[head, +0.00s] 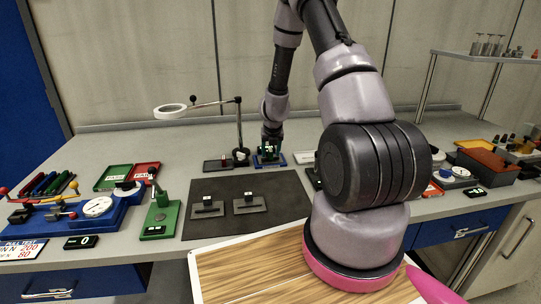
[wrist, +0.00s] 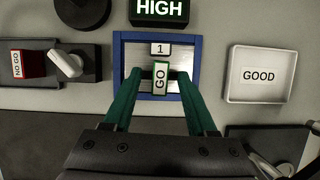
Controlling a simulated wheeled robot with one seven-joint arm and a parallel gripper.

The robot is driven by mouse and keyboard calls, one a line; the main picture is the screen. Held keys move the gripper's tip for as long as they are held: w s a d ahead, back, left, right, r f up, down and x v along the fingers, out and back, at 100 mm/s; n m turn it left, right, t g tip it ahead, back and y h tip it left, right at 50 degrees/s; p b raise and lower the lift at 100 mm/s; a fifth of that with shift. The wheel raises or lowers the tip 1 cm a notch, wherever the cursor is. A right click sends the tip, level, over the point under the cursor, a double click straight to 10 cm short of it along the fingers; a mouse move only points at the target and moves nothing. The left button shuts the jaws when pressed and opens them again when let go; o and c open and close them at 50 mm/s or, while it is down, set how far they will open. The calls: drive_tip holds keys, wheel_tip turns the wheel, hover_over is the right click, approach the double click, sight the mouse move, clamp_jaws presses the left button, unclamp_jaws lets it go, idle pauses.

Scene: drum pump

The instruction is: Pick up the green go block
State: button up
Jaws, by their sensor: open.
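The green go block (wrist: 160,80) has a white top marked "GO". In the wrist view it sits at the near side of a grey plate with a blue frame (wrist: 199,60), below a small "1" label. My gripper (wrist: 159,75) is open, with one green finger to the left and one to the right of the block. Both fingers look apart from it; their height relative to the block is hard to tell. In the head view my gripper (head: 269,147) is over the blue-framed plate (head: 283,160), and the block cannot be made out clearly.
A red "NO GO" block (wrist: 30,64) and a white-grey piece (wrist: 68,63) stand to the left. A white "GOOD" tray (wrist: 285,74) is to the right, and a dark "HIGH" sign (wrist: 159,10) is just behind. A ring magnifier (head: 171,111) stands left of my arm. A dark mat (head: 290,205) lies in front.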

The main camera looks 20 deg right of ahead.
clamp_jaws()
idle(0.3)
